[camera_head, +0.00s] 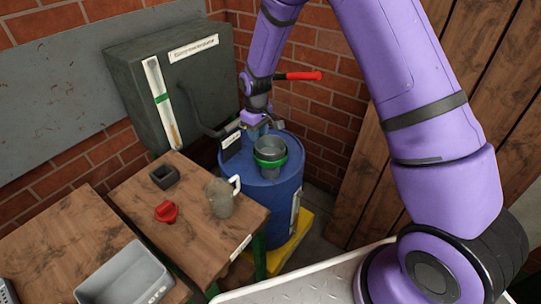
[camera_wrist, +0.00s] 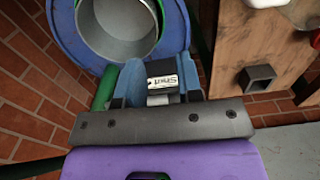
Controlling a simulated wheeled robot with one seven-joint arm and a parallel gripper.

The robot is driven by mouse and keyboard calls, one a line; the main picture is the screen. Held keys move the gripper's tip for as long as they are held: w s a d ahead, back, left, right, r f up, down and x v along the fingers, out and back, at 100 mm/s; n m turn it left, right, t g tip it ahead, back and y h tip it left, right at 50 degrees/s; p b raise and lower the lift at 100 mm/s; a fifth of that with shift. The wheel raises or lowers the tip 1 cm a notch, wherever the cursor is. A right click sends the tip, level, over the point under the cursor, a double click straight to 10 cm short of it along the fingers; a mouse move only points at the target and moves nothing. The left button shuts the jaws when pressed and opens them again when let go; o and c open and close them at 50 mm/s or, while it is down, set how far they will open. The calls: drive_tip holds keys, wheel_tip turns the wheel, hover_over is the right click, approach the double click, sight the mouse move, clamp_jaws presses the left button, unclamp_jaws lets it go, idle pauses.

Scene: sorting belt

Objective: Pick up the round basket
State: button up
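The round basket looks to be the grey round container (camera_head: 270,148) with a green band, standing upright on top of the blue drum (camera_head: 272,192). In the wrist view the round container (camera_wrist: 118,28) shows at upper left, its hollow inside visible. My gripper (camera_head: 256,127) is over the back left part of the drum top, beside the container. In the wrist view the fingers of my gripper (camera_wrist: 161,80) are apart. A black piece with a white "Shut" label (camera_wrist: 162,85) shows between them; it does not look gripped. I see no grip on the container.
A black labelled plate (camera_head: 231,145) stands left of my gripper. A red-handled lever (camera_head: 300,76) is on the wall behind. A dark cabinet (camera_head: 185,85) stands at back left. The wooden table (camera_head: 190,235) holds a jug (camera_head: 221,198), red knob (camera_head: 166,211) and dark square box (camera_head: 164,177).

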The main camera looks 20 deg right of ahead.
drive_tip(key=shift+d+f, duration=0.15)
drive_tip(key=shift+f, duration=1.4)
drive_tip(key=shift+d+f, duration=0.2)
drive_tip(key=shift+f, duration=1.4)
drive_tip(key=shift+d+f, duration=0.15)
drive_tip(key=shift+f, duration=1.4)
clamp_jaws()
